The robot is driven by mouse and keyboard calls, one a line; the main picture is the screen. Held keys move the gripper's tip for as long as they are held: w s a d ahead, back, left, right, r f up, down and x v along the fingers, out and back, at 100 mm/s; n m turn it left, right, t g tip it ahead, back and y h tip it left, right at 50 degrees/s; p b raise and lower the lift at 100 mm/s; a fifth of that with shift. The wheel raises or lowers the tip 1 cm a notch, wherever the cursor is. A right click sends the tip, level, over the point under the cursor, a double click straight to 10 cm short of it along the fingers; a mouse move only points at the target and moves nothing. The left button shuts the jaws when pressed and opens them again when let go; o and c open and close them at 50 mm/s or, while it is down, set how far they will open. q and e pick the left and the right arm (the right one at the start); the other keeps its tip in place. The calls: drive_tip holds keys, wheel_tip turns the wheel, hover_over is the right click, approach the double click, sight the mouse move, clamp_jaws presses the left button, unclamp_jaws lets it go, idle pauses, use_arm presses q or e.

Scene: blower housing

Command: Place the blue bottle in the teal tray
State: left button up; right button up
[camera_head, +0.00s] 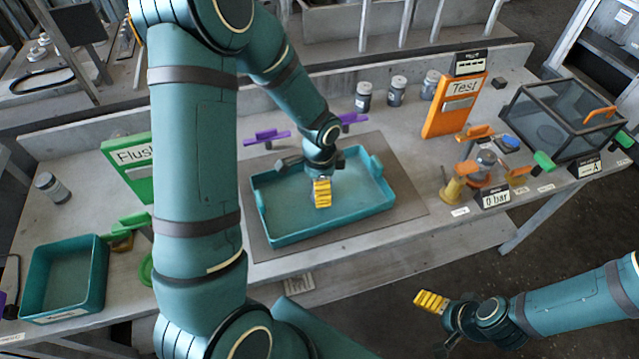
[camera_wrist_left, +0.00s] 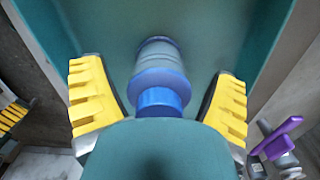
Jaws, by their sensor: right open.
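The teal tray (camera_head: 278,238) lies on a grey mat at the middle of the bench. My left gripper (camera_head: 322,192) is over the tray and points down into it. In the left wrist view, the yellow fingers of my left gripper (camera_wrist_left: 160,100) are spread apart. The blue bottle (camera_wrist_left: 160,75), translucent with a blue cap, shows between them with gaps on both sides, against the tray floor. The bottle cannot be made out in the head view. My right gripper (camera_head: 432,301) is open and empty, out in front of the bench at the lower right.
A smaller teal bin (camera_head: 68,275) stands at the left end. A green Flush sign (camera_head: 128,166), an orange Test sign (camera_head: 456,105), several grey jars (camera_head: 397,91) and a glass case (camera_head: 560,118) stand around. Purple handles (camera_head: 266,137) are behind the tray.

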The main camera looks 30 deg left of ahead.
use_arm(q)
drive_tip(key=shift+r, duration=0.2)
wheel_tip(320, 180, up, 12)
drive_tip(key=p, duration=0.3)
use_arm(e)
drive_tip(key=r, duration=0.3)
drive_tip(key=shift+w+d, duration=0.1)
drive_tip(key=shift+w, duration=0.25)
use_arm(q)
drive_tip(key=shift+f, duration=0.1)
